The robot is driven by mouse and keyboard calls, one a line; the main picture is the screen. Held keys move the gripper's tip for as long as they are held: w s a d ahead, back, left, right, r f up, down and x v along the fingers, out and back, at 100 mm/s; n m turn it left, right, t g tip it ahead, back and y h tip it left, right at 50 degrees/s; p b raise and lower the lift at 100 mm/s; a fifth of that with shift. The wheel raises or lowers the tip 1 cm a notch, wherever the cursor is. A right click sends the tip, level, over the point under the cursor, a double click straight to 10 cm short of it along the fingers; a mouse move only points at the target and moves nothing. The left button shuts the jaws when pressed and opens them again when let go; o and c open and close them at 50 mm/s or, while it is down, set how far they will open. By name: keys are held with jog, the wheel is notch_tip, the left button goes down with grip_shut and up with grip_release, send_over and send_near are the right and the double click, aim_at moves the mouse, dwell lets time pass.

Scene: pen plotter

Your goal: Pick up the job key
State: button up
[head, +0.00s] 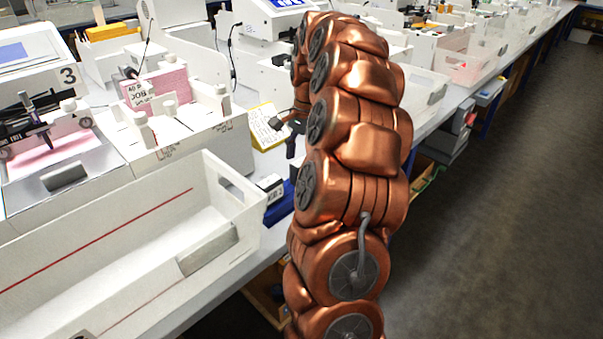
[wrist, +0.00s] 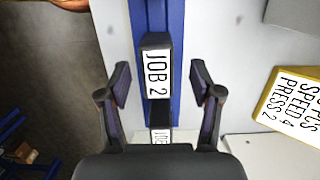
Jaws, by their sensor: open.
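The job key (wrist: 155,72), a dark block with a white label reading "JOB 2", sits on a blue strip-like holder (wrist: 177,20) in the wrist view. My gripper (wrist: 160,75) is open, with one finger on each side of the key and a gap on both sides. A second, partly hidden "JOB" label (wrist: 161,137) shows just below, near my gripper's palm. In the head view my gripper (head: 290,125) is dark and partly hidden by my copper arm, above the blue holder (head: 280,210) at the bench edge.
A yellow-edged card (wrist: 290,108) reading "SPEED 4, PRESS 2" lies right of the holder. A long white bin (head: 110,225) with a red line stands left in the head view. Station 3's plotter (head: 45,135) is behind it. Grey floor (head: 500,200) is open at right.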

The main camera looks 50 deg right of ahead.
jog(key=shift+s+a+f, duration=0.1)
jog(key=shift+f, duration=1.15)
jog(key=shift+a+f, duration=0.1)
jog(key=shift+f, duration=1.1)
jog(key=shift+c, duration=0.4)
jog(key=c, duration=1.1)
